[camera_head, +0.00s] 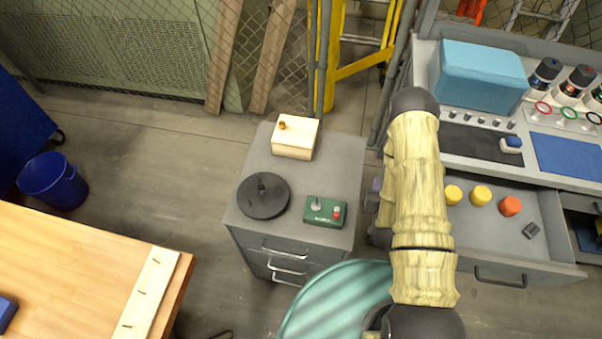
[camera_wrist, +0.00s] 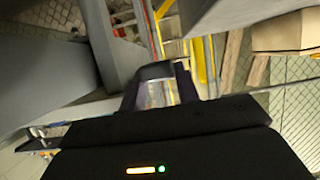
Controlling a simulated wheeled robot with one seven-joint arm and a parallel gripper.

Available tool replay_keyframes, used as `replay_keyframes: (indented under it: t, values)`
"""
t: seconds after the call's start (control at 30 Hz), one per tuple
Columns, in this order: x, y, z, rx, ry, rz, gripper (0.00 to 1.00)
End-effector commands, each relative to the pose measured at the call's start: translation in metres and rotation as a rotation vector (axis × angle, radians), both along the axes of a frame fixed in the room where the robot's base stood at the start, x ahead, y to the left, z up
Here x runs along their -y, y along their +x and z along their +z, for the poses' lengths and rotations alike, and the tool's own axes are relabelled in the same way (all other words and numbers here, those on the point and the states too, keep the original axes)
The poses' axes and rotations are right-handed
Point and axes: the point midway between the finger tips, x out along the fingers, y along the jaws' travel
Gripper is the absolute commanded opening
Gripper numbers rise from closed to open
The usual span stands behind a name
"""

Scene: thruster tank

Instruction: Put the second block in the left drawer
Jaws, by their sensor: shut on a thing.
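The left drawer (camera_head: 480,245) of the workbench at the right is pulled open. A small dark block (camera_head: 531,230) lies in its right part. My gripper (camera_head: 374,198) is mostly hidden behind my arm in the head view, between the grey cabinet and the drawer's left side. In the wrist view my gripper (camera_wrist: 160,92) is shut on a small dark grey thing (camera_wrist: 156,70) between its fingertips. Its shape is hard to make out, so I cannot tell for sure that it is a block.
Two yellow cylinders (camera_head: 480,195) and an orange one (camera_head: 510,206) stand in the drawer. The grey cabinet (camera_head: 335,170) bears a black disc (camera_head: 263,197), a green box (camera_head: 325,212) and a cream box (camera_head: 294,140). A teal round top (camera_head: 335,300) is near my arm.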

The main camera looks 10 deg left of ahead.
Motion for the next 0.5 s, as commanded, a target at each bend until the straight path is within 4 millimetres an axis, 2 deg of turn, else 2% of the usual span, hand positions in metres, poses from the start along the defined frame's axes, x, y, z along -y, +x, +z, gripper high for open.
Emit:
replay_keyframes:
  t: [0.17,0.27,0.5]
  values:
    - [-0.006,0.004,0.001,0.005,0.0,0.022,0.0]
    - [-0.021,0.016,0.003,0.009,0.0,0.087,0.0]
    - [-0.082,0.051,0.021,0.012,-0.003,0.41,0.0]
